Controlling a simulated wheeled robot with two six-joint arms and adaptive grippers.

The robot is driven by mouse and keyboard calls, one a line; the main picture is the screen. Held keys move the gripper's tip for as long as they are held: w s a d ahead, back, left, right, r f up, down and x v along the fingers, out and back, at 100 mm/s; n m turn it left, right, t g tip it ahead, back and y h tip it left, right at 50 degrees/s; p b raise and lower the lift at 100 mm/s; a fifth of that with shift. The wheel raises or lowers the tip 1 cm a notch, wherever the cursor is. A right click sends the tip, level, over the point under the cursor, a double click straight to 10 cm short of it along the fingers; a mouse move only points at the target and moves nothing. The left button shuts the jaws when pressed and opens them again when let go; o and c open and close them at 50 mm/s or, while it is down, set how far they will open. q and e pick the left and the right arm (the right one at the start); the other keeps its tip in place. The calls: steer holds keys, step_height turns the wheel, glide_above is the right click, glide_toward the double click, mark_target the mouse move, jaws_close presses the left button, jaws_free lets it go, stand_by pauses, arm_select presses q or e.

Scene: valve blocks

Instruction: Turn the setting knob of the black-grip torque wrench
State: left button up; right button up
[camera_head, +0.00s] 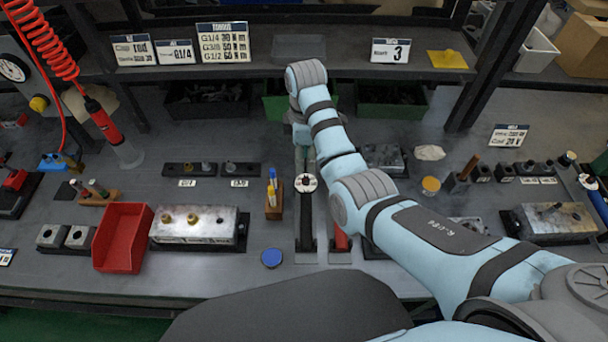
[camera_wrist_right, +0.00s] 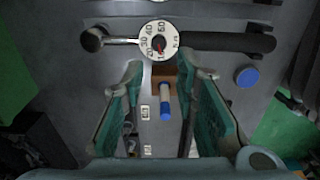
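The black-grip torque wrench (camera_head: 306,225) lies lengthwise on the bench, its black grip toward me. Its round white dial (camera_head: 306,183) has a dark centre. In the wrist view the black grip (camera_wrist_right: 225,42) runs right from the white numbered dial (camera_wrist_right: 159,42), which has a small red and dark knob (camera_wrist_right: 158,45) at its centre. The metal head lies to the left. My right gripper (camera_head: 305,160) is above the wrench's head end. In the wrist view it is open (camera_wrist_right: 170,72), fingers apart and empty, the dial just beyond the fingertips. My left gripper is not in view.
A red-grip tool (camera_head: 341,238) lies close to the right of the wrench. A wooden holder (camera_head: 273,210) with pens stands to its left, and a blue disc (camera_head: 271,258) lies nearer. A red bin (camera_head: 122,237) and metal valve block (camera_head: 195,225) are further left.

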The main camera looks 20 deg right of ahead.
steer(key=b, duration=0.1)
glide_above(306, 180)
steer(key=s, duration=0.1)
step_height(306, 180, down, 5)
steer(key=shift+s+r, duration=0.1)
steer(key=shift+r, duration=0.1)
steer(key=shift+w+d+f, duration=0.1)
steer(key=shift+w+f, duration=0.15)
steer(key=shift+f, duration=0.8)
steer(key=shift+w+f+b, duration=0.2)
steer(key=shift+w+f, duration=0.15)
steer(key=shift+f, duration=0.2)
steer(key=shift+w+f+b, duration=0.2)
steer(key=shift+w+f, duration=0.1)
steer(key=shift+f, duration=0.25)
steer(key=shift+s+r, duration=0.1)
steer(key=shift+s, duration=0.05)
steer(key=shift+s+r, duration=0.1)
steer(key=shift+s, duration=0.05)
steer(key=shift+c, duration=0.3)
jaws_close()
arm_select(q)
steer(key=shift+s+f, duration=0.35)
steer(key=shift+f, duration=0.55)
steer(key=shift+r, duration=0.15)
arm_select(e)
steer(key=shift+r+m, duration=0.1)
steer(key=shift+m, duration=0.2)
